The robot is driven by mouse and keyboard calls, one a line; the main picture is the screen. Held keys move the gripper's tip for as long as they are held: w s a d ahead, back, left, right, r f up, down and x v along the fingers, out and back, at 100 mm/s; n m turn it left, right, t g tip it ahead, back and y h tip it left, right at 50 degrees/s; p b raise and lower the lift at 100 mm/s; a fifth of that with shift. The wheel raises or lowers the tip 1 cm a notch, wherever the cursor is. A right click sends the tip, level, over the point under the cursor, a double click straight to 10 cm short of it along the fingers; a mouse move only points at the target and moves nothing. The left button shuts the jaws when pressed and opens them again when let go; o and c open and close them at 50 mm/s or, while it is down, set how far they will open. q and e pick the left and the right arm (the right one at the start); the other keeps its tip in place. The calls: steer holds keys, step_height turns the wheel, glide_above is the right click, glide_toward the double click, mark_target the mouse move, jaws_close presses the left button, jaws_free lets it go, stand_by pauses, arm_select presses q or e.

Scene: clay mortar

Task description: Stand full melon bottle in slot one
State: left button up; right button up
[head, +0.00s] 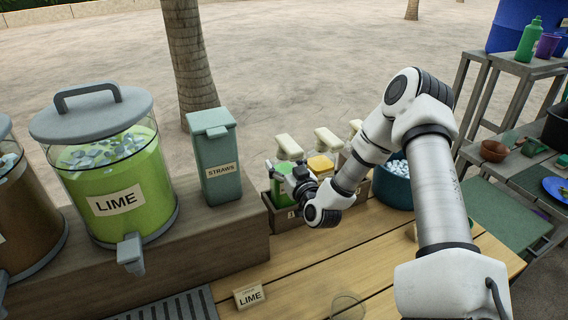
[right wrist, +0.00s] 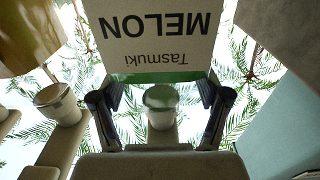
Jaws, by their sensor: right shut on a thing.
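My right gripper (head: 298,182) is shut on the green melon bottle (head: 280,169), which has a pale pump top. The bottle looks upright at the left end of a wooden rack (head: 285,221). The gripper hides part of it, so I cannot tell whether its base rests on the slot floor. In the right wrist view the bottle's MELON label (right wrist: 152,35) appears upside down beyond my gripper fingers (right wrist: 160,112). A yellow bottle (head: 320,165) with a pale pump stands to its right in the rack. My left gripper is not in view.
A teal straws bin (head: 217,150) and a large lime dispenser (head: 112,170) stand left of the rack. A blue tub of ice (head: 392,190) is right of it. A LIME card (head: 249,296) and a clear glass (head: 347,307) are on the counter in front.

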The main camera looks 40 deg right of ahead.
steer(key=shift+f+b, duration=0.3)
steer(key=shift+f, duration=0.05)
steer(key=o, duration=1.8)
steer(key=shift+f, duration=0.1)
steer(key=p+v, duration=0.4)
steer(key=v, duration=0.7)
